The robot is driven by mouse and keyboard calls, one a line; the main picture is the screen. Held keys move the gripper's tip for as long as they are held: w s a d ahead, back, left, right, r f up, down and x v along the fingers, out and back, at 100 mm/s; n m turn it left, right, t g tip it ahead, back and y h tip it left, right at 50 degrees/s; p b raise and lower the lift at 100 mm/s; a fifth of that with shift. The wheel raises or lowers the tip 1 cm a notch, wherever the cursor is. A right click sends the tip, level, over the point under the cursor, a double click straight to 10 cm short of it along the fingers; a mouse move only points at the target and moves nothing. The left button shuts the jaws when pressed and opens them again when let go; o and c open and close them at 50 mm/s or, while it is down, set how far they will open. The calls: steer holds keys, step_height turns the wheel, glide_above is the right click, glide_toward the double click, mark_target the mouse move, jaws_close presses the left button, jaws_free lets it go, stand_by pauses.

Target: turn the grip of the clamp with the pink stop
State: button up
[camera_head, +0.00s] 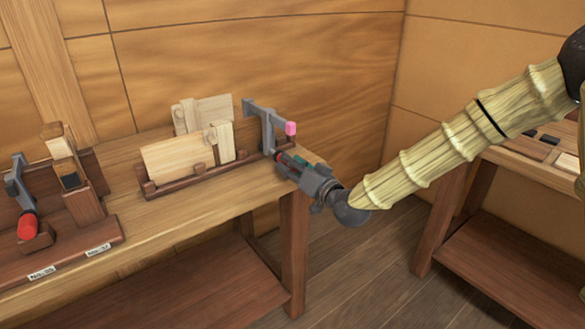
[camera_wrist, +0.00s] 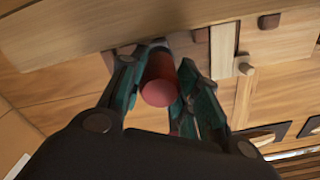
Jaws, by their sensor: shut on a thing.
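The clamp with the pink stop (camera_head: 291,128) stands at the right end of the wooden bench. Its grey frame (camera_head: 266,120) rises beside a rack of boards. My gripper (camera_head: 290,160) reaches in from the right, at the bench's right end, below the pink stop. In the wrist view the gripper (camera_wrist: 160,85) has its two teal fingers on either side of a red round grip (camera_wrist: 160,82), shut on it. In the head view the grip is mostly hidden by the fingers. The pink stop does not show in the wrist view.
A low rack (camera_head: 190,184) holding pale boards (camera_head: 178,158) stands left of the clamp. Further left, a labelled dark base (camera_head: 75,250) carries another grey clamp with a red grip (camera_head: 28,227). A second table (camera_head: 500,250) stands at right. Floor between the tables is free.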

steer(key=shift+a+r+n, duration=0.1)
steer(key=shift+r+n, duration=0.1)
steer(key=shift+n, duration=0.7)
steer(key=shift+w, duration=0.1)
steer(key=o, duration=1.1)
steer(key=shift+c, duration=0.2)
steer(key=shift+f, duration=0.1)
steer(key=shift+s+d, duration=0.25)
steer(key=shift+s, duration=0.1)
steer(key=v, duration=1.1)
steer(key=shift+s+d, duration=0.1)
